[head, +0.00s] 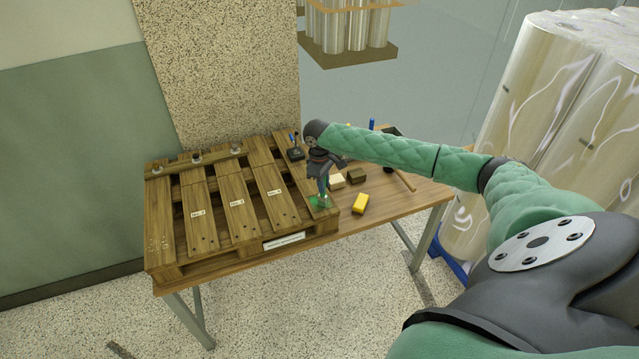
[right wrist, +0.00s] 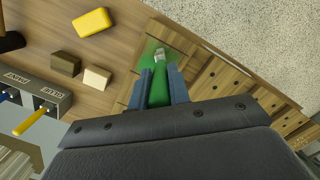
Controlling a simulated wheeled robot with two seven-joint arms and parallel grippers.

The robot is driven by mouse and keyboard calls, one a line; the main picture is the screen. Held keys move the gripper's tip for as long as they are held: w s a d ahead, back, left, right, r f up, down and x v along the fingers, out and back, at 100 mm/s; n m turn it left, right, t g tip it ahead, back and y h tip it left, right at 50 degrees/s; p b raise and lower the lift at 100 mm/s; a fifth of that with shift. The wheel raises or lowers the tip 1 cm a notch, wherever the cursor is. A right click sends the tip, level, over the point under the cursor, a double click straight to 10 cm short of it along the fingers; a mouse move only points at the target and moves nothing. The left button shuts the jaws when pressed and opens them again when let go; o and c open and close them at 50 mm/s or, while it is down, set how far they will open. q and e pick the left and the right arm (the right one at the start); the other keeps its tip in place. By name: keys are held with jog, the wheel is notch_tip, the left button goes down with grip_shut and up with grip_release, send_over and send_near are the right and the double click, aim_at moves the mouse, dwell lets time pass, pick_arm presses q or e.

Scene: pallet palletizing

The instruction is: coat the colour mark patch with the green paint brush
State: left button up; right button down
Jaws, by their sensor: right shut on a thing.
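My right gripper (head: 324,176) is shut on the green paint brush at the front right corner of the wooden pallet (head: 205,225). In the right wrist view the green brush (right wrist: 158,92) stands between the two blue-grey fingers (right wrist: 159,88), with its pale tip toward a green patch. This green patch (head: 321,202) lies on the pallet's end board and also shows around the brush tip in the right wrist view (right wrist: 150,48). Whether the tip touches the board is hard to tell. My left gripper is not in view.
A yellow block (head: 360,204), a pale block (head: 337,182) and a brown block (head: 356,176) lie on the wooden table (head: 405,203) right of the pallet. A dark holder (right wrist: 40,95) with coloured handles stands nearby. Tall wrapped rolls (head: 545,100) stand at the right.

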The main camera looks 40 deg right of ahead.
jog(key=shift+p, duration=1.9)
jog(key=a, duration=0.2)
jog(key=a+p, duration=0.1)
jog(key=shift+w+a+f, duration=0.15)
jog(key=shift+w+a, duration=0.2)
jog(key=shift+a, duration=0.05)
dwell(0.3)
notch_tip(320, 180, up, 7)
jog(key=p, duration=0.3)
dwell(0.6)
